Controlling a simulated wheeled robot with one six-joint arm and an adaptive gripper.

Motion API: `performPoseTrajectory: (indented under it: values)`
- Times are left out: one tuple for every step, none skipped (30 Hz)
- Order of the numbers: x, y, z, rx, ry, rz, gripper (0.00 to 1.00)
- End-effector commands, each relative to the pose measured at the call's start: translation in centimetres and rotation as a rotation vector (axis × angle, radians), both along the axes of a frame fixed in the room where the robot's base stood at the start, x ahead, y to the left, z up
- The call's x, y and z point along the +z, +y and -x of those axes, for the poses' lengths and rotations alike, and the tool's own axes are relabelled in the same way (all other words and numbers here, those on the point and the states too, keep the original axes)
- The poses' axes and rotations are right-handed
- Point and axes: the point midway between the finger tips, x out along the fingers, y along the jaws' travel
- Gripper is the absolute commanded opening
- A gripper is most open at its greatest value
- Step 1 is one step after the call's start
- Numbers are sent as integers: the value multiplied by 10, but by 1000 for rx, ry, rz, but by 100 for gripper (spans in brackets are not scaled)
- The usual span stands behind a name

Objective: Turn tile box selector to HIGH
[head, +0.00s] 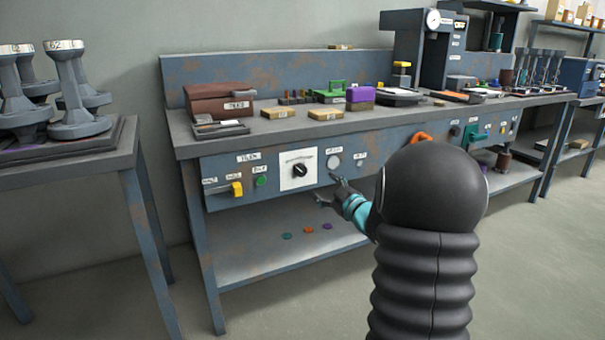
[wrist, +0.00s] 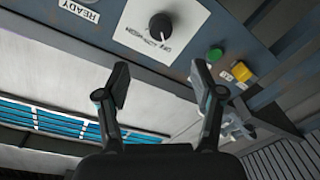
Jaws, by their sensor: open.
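The selector is a black round knob (head: 299,170) on a white plate (head: 290,183) on the front panel of the bench. In the wrist view the knob (wrist: 160,26) sits near the top middle, with printed words on its plate (wrist: 185,45). Which setting it points to is too small to tell. My gripper (head: 330,192) is open and empty, in front of the panel, to the right of and a little below the knob in the head view. In the wrist view its two fingers (wrist: 160,72) are spread apart, short of the knob and not touching it.
A green button (head: 261,181) and a yellow switch (head: 237,189) are left of the plate. A round pale disc (head: 333,162) is to its right. An orange handle (head: 419,139) is farther right. Small coloured discs lie on the lower shelf (head: 270,262). The bench top holds boxes and tools.

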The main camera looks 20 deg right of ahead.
Motion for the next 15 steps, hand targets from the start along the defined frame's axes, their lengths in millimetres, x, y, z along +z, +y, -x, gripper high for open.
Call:
performPoseTrajectory:
  values:
    - [0, 2, -8, 2, 0, -1, 67]
    - [0, 3, -13, 3, 0, -1, 67]
    - [0, 4, -20, 2, 0, -1, 67]
    - [0, 4, -26, 2, 0, -1, 67]
    - [0, 5, -32, 2, 0, -1, 67]
    - [0, 6, -39, 3, -1, 0, 67]
    - [0, 7, -45, 2, 0, -1, 67]
    - [0, 7, -51, 1, 1, -1, 67]
    - [0, 8, -58, 1, 0, -1, 67]
    - [0, 9, -64, 1, 0, -1, 67]
    - [0, 10, -69, 2, 0, -1, 67]
    - [0, 10, -76, 1, 1, 0, 67]
    - [0, 11, -81, 1, 1, -1, 67]
    - [0, 11, -87, 1, 1, -1, 67]
    - [0, 12, -93, 1, 1, -1, 67]
